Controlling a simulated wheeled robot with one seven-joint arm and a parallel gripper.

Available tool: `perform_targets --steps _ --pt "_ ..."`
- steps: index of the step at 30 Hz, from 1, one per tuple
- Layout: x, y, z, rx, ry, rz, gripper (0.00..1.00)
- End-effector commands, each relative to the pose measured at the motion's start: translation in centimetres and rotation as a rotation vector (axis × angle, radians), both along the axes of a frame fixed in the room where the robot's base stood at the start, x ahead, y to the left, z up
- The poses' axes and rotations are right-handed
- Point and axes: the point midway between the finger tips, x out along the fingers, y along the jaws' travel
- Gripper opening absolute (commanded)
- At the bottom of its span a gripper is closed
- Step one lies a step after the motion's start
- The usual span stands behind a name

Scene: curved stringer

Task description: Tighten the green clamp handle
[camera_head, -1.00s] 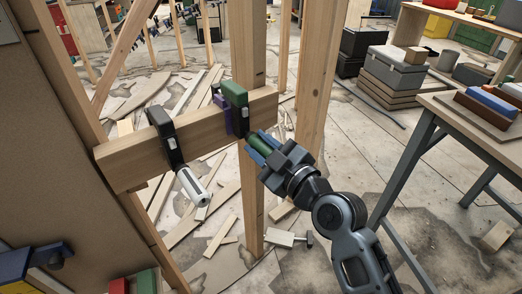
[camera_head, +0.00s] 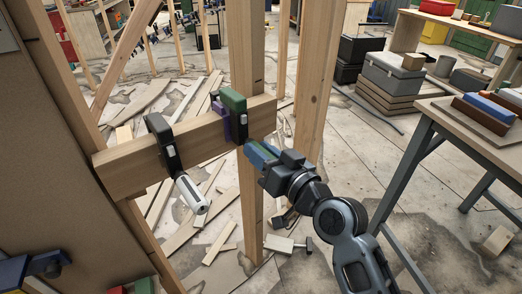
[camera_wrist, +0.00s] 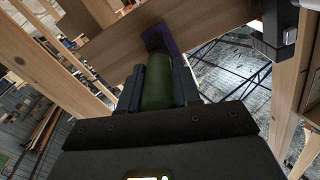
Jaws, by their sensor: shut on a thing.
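The green clamp (camera_head: 233,101) sits over the top edge of a horizontal wooden beam (camera_head: 128,172), near the upright post. Its green handle (camera_wrist: 157,84) stands between the two fingers in the wrist view, gripped along its length. My gripper (camera_head: 260,153) is shut on this handle, in front of the beam; it also shows in the wrist view (camera_wrist: 158,90). In the head view the fingers hide most of the handle. How tight the clamp is cannot be seen.
A black clamp (camera_head: 164,140) with a white handle (camera_head: 190,194) is farther left on the beam. An upright post (camera_head: 246,205) stands close beside my gripper. A workbench (camera_head: 452,115) is at right.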

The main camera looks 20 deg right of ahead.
Motion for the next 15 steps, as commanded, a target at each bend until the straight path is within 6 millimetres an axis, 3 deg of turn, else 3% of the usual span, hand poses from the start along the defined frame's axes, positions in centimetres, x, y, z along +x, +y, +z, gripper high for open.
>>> perform_targets --steps 15 --pt "0.06 -0.20 0.09 0.461 0.173 0.000 0.01"
